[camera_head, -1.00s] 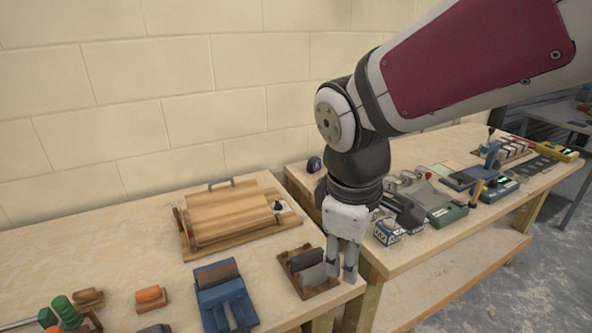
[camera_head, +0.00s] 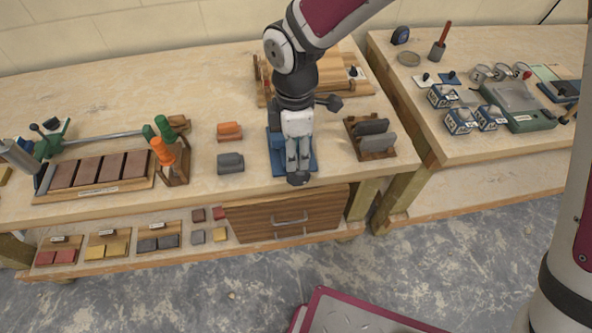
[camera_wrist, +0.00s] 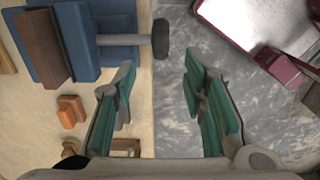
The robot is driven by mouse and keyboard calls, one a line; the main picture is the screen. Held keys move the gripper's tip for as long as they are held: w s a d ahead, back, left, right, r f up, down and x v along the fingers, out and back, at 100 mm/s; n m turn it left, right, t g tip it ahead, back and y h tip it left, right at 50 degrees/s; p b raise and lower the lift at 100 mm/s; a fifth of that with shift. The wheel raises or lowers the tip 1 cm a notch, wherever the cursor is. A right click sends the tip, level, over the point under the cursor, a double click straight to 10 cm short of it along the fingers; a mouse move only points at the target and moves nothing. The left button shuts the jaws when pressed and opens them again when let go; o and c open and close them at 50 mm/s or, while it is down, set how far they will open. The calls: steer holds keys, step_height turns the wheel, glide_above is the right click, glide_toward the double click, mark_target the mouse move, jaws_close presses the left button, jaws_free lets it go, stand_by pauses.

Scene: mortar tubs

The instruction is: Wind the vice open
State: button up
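The blue vice (camera_head: 276,152) stands at the front edge of the wooden bench, partly hidden behind my gripper in the head view. In the wrist view the vice (camera_wrist: 85,40) is at the upper left, with a brown jaw block and a bar ending in a dark round knob (camera_wrist: 160,39). The knob (camera_head: 298,178) sticks out past the bench's front edge in the head view. My gripper (camera_head: 298,166) points down, close to the knob. In the wrist view my gripper (camera_wrist: 158,75) is open, with nothing between its fingers; the knob shows just beyond the fingertips.
Right of the vice is a wooden stand with grey blocks (camera_head: 376,142). To its left lie an orange block (camera_head: 229,131), a grey block (camera_head: 231,163) and orange- and green-handled tools (camera_head: 163,150). A drawer (camera_head: 285,215) sits below. A second bench (camera_head: 430,130) stands to the right.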

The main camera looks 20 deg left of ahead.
mark_target(295, 176)
step_height(295, 176, down, 10)
steer(key=shift+r+p, duration=0.1)
steer(key=shift+p, duration=0.3)
jaws_close()
